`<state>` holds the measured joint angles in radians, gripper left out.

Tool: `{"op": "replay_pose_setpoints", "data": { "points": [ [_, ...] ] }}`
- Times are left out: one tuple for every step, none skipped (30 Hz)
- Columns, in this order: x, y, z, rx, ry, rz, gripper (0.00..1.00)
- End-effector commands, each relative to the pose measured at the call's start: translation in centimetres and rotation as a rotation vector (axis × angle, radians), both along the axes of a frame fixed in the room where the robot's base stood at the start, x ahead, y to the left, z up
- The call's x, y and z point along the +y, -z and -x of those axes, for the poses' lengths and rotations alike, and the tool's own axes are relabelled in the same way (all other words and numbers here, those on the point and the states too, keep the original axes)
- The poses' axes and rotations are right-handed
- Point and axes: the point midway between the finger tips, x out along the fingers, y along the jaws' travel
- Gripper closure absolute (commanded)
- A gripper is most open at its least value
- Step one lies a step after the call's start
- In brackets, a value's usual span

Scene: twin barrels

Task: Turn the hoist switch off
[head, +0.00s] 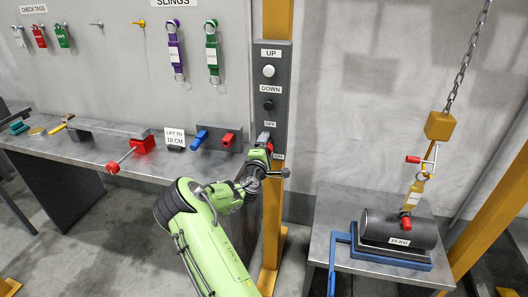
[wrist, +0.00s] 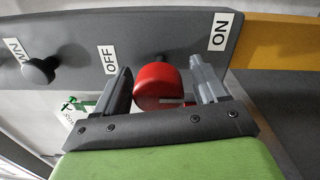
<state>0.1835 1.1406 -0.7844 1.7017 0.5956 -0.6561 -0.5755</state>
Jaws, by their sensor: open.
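The dark grey control panel (head: 274,90) is mounted on the yellow post and carries OFF and ON labels near its lower end. In the wrist view, the red switch knob (wrist: 158,84) stands out from the panel, between the OFF label (wrist: 110,60) on the left and the ON label (wrist: 219,31) on the right. My gripper (wrist: 162,88) is open, with one finger on each side of the knob and narrow gaps showing. I cannot tell which setting the switch is at. In the head view, my gripper (head: 264,152) largely hides the switch.
The white UP button (head: 268,71) and black DOWN button (head: 268,105) are higher on the panel. A steel bench (head: 95,152) with several tools is at left. At right, a 15 KG cylinder (head: 385,228) rests on a blue cradle below the chain (head: 465,60) and hook.

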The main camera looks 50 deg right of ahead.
Motion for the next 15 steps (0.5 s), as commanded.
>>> {"op": "replay_pose_setpoints", "data": {
  "points": [
    [0.5, 0.1, 0.1, 0.001, -0.002, -0.001, 0.28],
    [0.9, 0.1, 0.3, 0.001, -0.002, -0.001, 0.28],
    [1.6, 0.2, 0.6, 0.002, 0.000, -0.002, 0.28],
    [2.3, 0.2, 0.8, 0.002, -0.001, -0.003, 0.28],
    [3.0, 0.3, 1.1, 0.003, -0.002, -0.002, 0.28],
    [4.1, 0.4, 1.6, 0.004, -0.002, -0.003, 0.28],
    [4.9, 0.5, 1.9, 0.005, -0.003, -0.004, 0.28],
    [5.7, 0.6, 2.3, 0.004, -0.003, -0.004, 0.28],
    [6.8, 0.6, 2.7, 0.005, -0.004, -0.003, 0.28],
    [7.6, 0.7, 3.1, 0.006, -0.005, -0.004, 0.28],
    [8.4, 0.7, 3.4, 0.005, -0.004, -0.003, 0.28],
    [9.5, 0.7, 3.8, 0.004, -0.005, -0.002, 0.28],
    [10.2, 0.8, 4.2, 0.005, -0.005, -0.002, 0.28],
    [10.9, 0.8, 4.4, 0.004, -0.005, -0.002, 0.28],
    [11.7, 0.8, 4.8, 0.004, -0.005, -0.002, 0.28]
  ]
}}
